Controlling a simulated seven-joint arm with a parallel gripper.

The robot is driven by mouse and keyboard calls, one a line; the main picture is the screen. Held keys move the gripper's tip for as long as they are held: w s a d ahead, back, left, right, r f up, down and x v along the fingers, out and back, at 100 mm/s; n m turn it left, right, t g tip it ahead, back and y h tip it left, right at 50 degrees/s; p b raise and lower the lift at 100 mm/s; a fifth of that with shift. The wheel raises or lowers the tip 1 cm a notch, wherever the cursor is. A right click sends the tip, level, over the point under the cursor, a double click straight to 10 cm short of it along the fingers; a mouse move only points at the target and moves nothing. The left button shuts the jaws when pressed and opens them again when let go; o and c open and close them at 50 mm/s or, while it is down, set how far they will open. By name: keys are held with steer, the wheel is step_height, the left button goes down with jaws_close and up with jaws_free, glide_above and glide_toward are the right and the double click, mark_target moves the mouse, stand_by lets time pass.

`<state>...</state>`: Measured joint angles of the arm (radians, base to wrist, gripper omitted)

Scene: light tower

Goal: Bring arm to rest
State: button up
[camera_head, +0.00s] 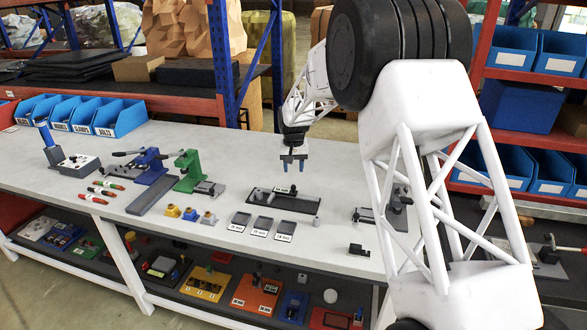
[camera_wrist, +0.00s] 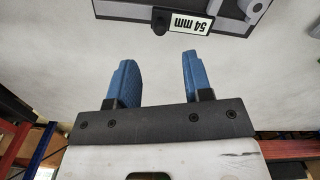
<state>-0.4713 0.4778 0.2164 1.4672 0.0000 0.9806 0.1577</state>
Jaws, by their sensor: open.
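My gripper (camera_head: 292,165) has two blue fingers and hangs above the grey bench top (camera_head: 130,215), pointing down. In the wrist view its fingers (camera_wrist: 158,72) stand apart with nothing between them. Below it in the head view lies a dark tray fixture (camera_head: 300,203) with small parts on it. In the wrist view part of this fixture shows at the top, with a "54 mm" label (camera_wrist: 193,24). The fingers are apart from the fixture. My white lattice arm crosses the right half of the head view and hides part of the bench.
Blue bins (camera_head: 120,118) stand at the back left. A blue press (camera_head: 152,163) and a green press (camera_head: 187,168) stand left of centre. Three small grey trays (camera_head: 262,225) lie near the front edge. Red shelving (camera_head: 483,60) with blue bins stands at the right.

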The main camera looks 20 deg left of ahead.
steer(key=shift+r, duration=0.1)
steer(key=s+d+r+m, duration=0.1)
steer(key=s+d+r, duration=0.55)
steer(key=d, duration=0.25)
steer(key=s+d+r+t, duration=0.1)
steer(key=s+d+r, duration=0.5)
steer(key=s+d, duration=0.3)
steer(key=s+d+r+m, duration=0.1)
steer(key=s+d+r, duration=0.6)
steer(key=d, duration=0.3)
steer(key=s+d+f, duration=0.1)
steer(key=s+d, duration=0.4)
steer(key=s, duration=0.6)
steer(key=s+d+m+t, duration=0.1)
steer(key=s+d, duration=0.4)
steer(key=s, duration=0.6)
steer(key=s+d+f, duration=0.1)
steer(key=s+d, duration=0.4)
steer(key=s, duration=0.6)
steer(key=shift+d+f+m+t, duration=0.3)
steer(key=shift+d+m, duration=0.05)
steer(key=shift+m, duration=0.05)
